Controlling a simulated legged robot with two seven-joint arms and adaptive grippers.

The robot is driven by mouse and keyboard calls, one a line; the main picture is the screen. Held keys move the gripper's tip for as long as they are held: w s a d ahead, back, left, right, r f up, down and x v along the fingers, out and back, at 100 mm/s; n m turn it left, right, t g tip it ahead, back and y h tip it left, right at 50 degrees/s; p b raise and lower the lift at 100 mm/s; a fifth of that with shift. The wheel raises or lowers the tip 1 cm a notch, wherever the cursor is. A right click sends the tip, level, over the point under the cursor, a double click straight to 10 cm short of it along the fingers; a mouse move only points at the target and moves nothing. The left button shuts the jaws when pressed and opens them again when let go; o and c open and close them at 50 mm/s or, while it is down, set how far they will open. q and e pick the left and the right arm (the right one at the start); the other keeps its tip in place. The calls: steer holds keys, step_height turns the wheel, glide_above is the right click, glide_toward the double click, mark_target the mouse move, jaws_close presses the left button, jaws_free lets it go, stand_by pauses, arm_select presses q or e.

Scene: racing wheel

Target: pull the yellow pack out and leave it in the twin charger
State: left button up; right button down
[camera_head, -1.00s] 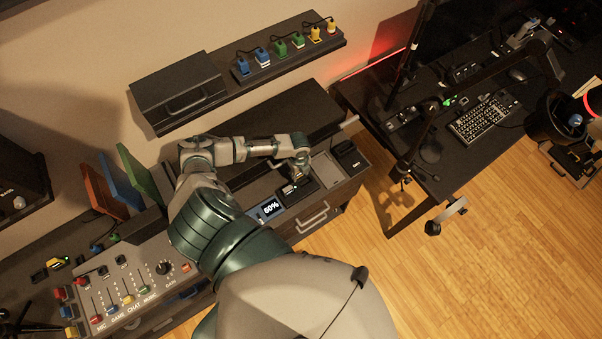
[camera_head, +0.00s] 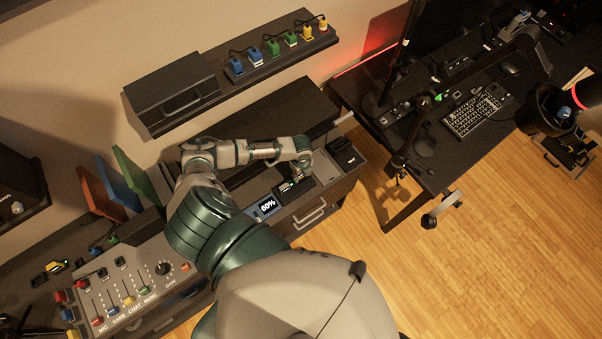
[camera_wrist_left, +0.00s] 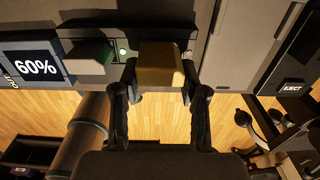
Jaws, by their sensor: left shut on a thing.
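The yellow pack (camera_wrist_left: 160,66) sits between the fingers of my left gripper (camera_wrist_left: 158,88) in the left wrist view. The gripper is shut on it. The pack is in front of a dark unit (camera_wrist_left: 88,72) with a green light; I cannot tell whether it is seated there or apart. In the head view my left gripper (camera_head: 301,175) is over the drawer cabinet, right of the 60% display (camera_head: 267,206). Its fingertips are hard to see there. My right gripper is not in view.
A box marked EJECT (camera_wrist_left: 291,88) is at the right; its black top shows in the head view (camera_head: 345,155). A mixer panel (camera_head: 128,292) is at the lower left. A wall shelf (camera_head: 300,58) holds coloured plugs. The desk with a keyboard (camera_head: 474,115) is at the right.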

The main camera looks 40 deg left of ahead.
arm_select(q)
steer(key=shift+d, duration=0.1)
steer(key=shift+d+r, duration=0.1)
steer(key=shift+d, duration=0.1)
steer(key=shift+d+r, duration=0.2)
steer(key=shift+d, duration=0.4)
steer(key=shift+p, duration=0.3)
steer(key=shift+a+f, duration=0.1)
steer(key=shift+a, duration=0.35)
steer(key=shift+a+f, duration=0.25)
steer(key=shift+a, duration=0.1)
steer(key=shift+d+f, duration=0.1)
steer(key=shift+d+f+b, duration=0.25)
steer(key=shift+d+b, duration=0.2)
steer(key=shift+d, duration=0.05)
steer(key=shift+a+r+p, duration=0.25)
steer(key=shift+a+p, duration=0.15)
steer(key=shift+p, duration=0.1)
steer(key=shift+a, duration=0.1)
steer(key=shift+d, duration=0.35)
steer(key=shift+a+r, duration=0.1)
steer(key=shift+a, duration=0.1)
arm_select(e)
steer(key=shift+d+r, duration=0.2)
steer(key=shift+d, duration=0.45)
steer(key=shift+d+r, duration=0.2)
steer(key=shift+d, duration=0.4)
